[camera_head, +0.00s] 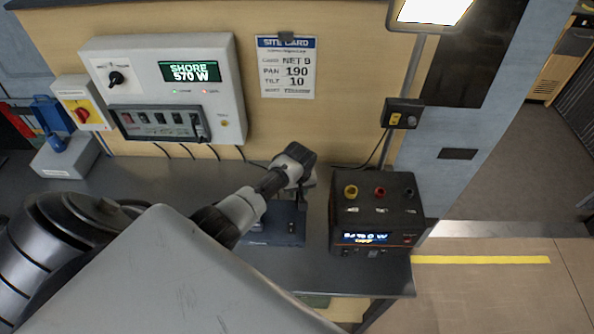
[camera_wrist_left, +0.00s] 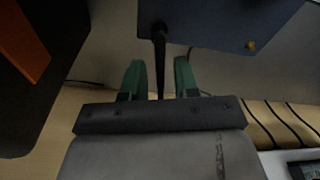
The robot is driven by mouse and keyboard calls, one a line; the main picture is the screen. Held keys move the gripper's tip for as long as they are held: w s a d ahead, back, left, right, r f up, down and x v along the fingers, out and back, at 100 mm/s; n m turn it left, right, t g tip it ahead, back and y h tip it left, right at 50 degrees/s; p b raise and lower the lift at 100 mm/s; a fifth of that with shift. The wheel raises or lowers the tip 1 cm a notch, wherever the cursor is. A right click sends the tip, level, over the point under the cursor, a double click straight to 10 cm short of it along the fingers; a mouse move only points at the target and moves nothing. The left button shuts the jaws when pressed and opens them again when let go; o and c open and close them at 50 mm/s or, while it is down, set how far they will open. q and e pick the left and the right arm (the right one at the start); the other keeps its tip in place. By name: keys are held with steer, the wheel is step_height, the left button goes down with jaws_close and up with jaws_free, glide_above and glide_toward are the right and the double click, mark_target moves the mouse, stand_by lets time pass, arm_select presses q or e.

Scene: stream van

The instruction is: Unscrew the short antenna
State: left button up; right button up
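The short antenna (camera_wrist_left: 160,55) is a thin, dark, tapered rod standing from the edge of a dark blue device (camera_wrist_left: 225,18). In the left wrist view, my left gripper (camera_wrist_left: 158,66) has its two green fingers apart, one on each side of the rod, with visible gaps; it appears open. In the head view, the blue device (camera_head: 282,228) lies on the grey bench beneath my left wrist, partly covered by it. The antenna and fingertips are hidden there behind my arm. My right gripper is in neither view.
A black power unit (camera_head: 375,222) with coloured terminals stands right of the device near the bench's right end. A white control panel (camera_head: 165,90) and a site card (camera_head: 286,68) are on the wall behind.

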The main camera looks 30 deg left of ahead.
arm_select(q)
steer(key=shift+m, duration=0.7)
steer(key=m, duration=0.4)
steer(key=shift+h, duration=0.3)
jaws_close()
steer(key=n, duration=0.4)
